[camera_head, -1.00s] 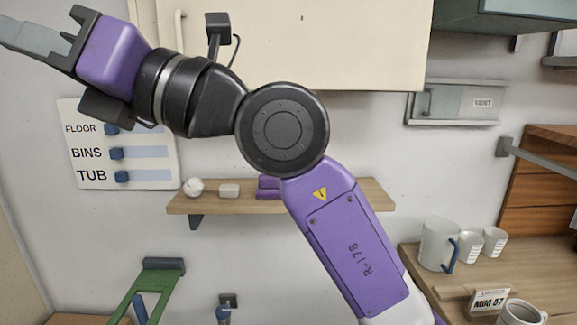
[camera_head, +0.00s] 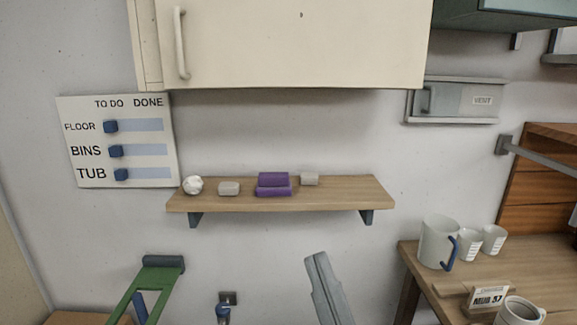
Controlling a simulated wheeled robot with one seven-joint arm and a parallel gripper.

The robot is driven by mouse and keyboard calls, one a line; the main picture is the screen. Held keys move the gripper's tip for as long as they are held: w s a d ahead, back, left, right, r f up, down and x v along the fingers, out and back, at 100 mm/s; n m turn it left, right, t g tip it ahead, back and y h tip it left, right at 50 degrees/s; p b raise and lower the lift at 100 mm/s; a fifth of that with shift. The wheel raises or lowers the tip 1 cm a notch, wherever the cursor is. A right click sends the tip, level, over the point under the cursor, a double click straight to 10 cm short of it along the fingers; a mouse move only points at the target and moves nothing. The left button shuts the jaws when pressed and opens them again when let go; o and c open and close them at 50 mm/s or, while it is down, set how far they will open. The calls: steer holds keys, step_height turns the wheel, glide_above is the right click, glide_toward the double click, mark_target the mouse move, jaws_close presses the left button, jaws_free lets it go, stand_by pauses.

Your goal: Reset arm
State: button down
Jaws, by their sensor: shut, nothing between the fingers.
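Only the grey fingers of my gripper (camera_head: 318,262) show, rising from the bottom edge of the picture just right of the middle. They point up and lean slightly left. They are together, with nothing between them. The rest of my arm is below the picture and hidden.
A wooden shelf (camera_head: 345,195) with small items is on the wall above my gripper, under a cream cabinet (camera_head: 300,45). A green frame (camera_head: 140,290) stands at lower left. A wooden table (camera_head: 425,272) with mugs is at right. A task board (camera_head: 150,140) hangs at left.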

steer(key=s+d+f+m+h, duration=0.4)
steer(key=d+f+m+h, duration=0.25)
steer(key=f, duration=0.35)
steer(key=s+d+f+m+g+h, duration=0.3)
steer(key=s+d+f+g, duration=0.1)
steer(key=s+f, duration=0.5)
steer(key=s+d+f+m+g+h, duration=0.3)
steer(key=s+d+f+g, duration=0.2)
steer(key=s+f, duration=0.4)
steer(key=s, duration=0.5)
steer(key=shift+s+d+f+g, duration=0.2)
steer(key=shift+d+f+g, duration=0.1)
steer(key=shift+d, duration=0.05)
steer(key=shift+m, duration=0.25)
